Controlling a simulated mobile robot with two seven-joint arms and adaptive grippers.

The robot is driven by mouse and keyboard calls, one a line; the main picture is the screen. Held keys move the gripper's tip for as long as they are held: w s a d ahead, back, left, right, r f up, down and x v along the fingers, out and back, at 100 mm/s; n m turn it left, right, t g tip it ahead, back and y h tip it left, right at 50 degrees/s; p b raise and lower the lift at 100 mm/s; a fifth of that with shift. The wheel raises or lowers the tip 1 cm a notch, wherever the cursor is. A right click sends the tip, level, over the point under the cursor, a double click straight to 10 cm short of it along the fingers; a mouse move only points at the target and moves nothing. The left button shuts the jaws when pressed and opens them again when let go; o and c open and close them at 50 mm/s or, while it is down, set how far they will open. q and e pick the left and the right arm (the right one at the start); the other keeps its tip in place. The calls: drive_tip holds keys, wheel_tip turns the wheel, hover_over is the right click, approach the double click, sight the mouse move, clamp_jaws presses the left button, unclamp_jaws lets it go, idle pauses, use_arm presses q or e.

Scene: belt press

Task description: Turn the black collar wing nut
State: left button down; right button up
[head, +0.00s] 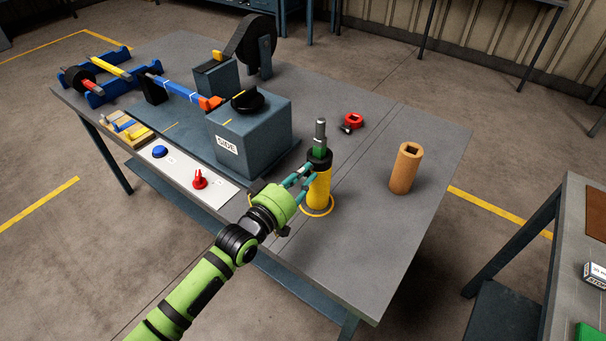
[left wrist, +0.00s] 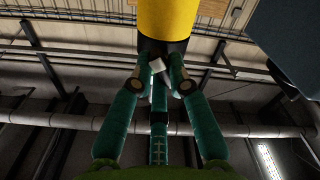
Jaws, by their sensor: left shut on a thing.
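A yellow cylinder (head: 318,190) stands upright on the table inside an orange ring mark. A black collar (head: 320,158) sits around its top, with a green part and a grey rod rising from it. In the left wrist view the yellow cylinder (left wrist: 168,16) and black collar (left wrist: 165,46) show upside down. A small pale grey piece, likely the wing nut (left wrist: 157,65), sits at the collar. My left gripper (head: 307,178) reaches the collar from the near left; its teal fingers (left wrist: 160,76) are closed on the wing nut. The fingers partly hide it. My right gripper is not in view.
A blue-grey box (head: 255,140) with a black knob stands left of the cylinder. A wooden tube (head: 405,168) stands to the right, and a red tape measure (head: 351,122) lies behind. A panel with a red switch (head: 200,180) is at left. The table's front right is clear.

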use_arm(q)
drive_tip(key=m, duration=0.7)
drive_tip(key=shift+f, duration=0.1)
idle(0.4)
drive_tip(key=c, duration=1.2)
unclamp_jaws()
drive_tip(key=v, duration=1.2)
drive_tip(key=shift+s+f, duration=0.1)
